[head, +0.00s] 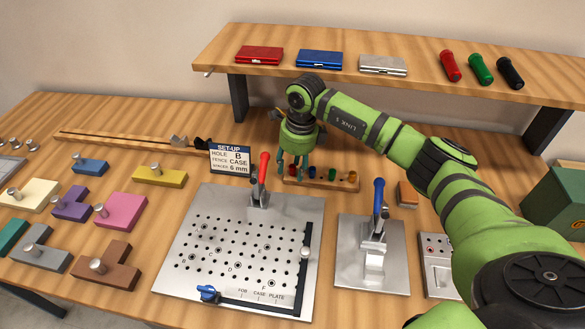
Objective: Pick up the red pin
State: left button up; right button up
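A small wooden rack (320,183) holds a row of short coloured pins, with blue, green and yellow ones showing to the right of my gripper. My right gripper (291,171) points down at the left end of this rack. Its fingers are apart, around the leftmost pin place. A small reddish pin (292,170) seems to stand between the fingers, mostly hidden by them. I cannot tell whether they touch it. My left gripper is not in view.
A red-handled clamp (262,172) stands close left of the gripper, on a perforated plate (190,237). A blue-handled clamp (377,215) stands to the right. A set-up card (230,158) is behind left. The shelf (400,90) overhangs the back.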

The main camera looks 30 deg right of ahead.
aim_at(293, 166)
grip_shut()
jog(key=shift+r, duration=0.15)
jog(key=shift+w+r, duration=0.1)
jog(key=shift+r, duration=0.1)
jog(key=r, duration=0.1)
jog(key=r+b, duration=0.2)
jog(key=shift+s+d+r, duration=0.15)
jog(key=shift+s+r, duration=0.1)
jog(key=shift+r, duration=0.05)
jog(key=s+d+r+b, duration=0.3)
jog(key=s+r, duration=0.3)
jog(key=s, duration=0.4)
jog(key=shift+s+d+r, duration=0.25)
jog(key=shift+d+r, duration=0.15)
jog(key=shift+d, duration=0.15)
